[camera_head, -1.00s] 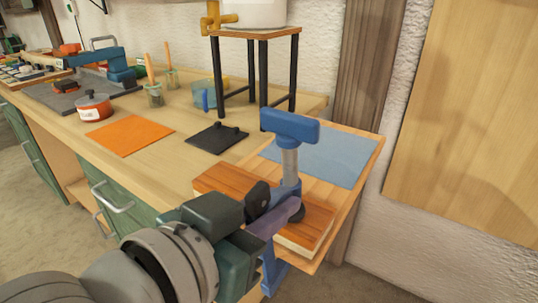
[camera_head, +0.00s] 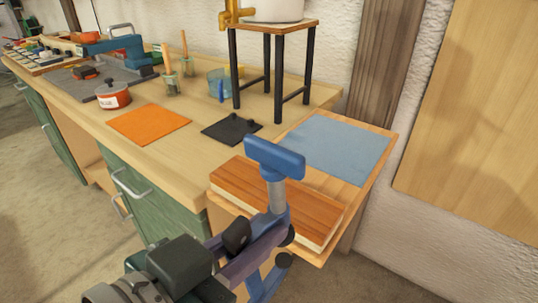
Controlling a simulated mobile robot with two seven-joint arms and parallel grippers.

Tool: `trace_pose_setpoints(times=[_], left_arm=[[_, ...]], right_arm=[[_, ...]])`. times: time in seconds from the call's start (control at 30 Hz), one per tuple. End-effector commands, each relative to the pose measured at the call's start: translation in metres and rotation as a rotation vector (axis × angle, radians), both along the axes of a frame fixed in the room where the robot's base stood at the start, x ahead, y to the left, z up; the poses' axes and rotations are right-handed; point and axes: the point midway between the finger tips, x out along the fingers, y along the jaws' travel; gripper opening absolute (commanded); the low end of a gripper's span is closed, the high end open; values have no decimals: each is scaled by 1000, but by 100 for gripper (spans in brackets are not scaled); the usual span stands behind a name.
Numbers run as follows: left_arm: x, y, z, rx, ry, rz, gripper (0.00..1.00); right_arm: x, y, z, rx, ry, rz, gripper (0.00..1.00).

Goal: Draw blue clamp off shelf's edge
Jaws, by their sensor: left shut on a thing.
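The blue clamp (camera_head: 275,158) stands upright with its T-handle on top, a grey screw below it and a blue frame reaching down. My left gripper (camera_head: 263,238) is shut on the clamp's body, below the screw. The clamp is at the front edge of the shelf (camera_head: 378,165), in front of the reddish wooden board (camera_head: 240,185) lying there. My right gripper is not in view.
A blue mat (camera_head: 340,148) lies on the shelf behind the board. The workbench on the left holds an orange mat (camera_head: 148,125), a black plate (camera_head: 230,131), a red glue pot (camera_head: 113,94) and a black-legged stand (camera_head: 275,28). Floor space is open at the front.

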Motion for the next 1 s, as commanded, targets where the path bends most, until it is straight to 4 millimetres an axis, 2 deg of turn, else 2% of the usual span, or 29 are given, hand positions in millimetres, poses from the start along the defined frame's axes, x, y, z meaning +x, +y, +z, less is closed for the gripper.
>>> trace_pose_setpoints(times=[0.6, 1.0], left_arm=[[-26, 19, 3, -1, -3, 0, 0], [-30, 22, 2, -2, -5, 0, 0]], right_arm=[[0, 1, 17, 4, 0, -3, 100], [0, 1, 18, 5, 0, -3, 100]])
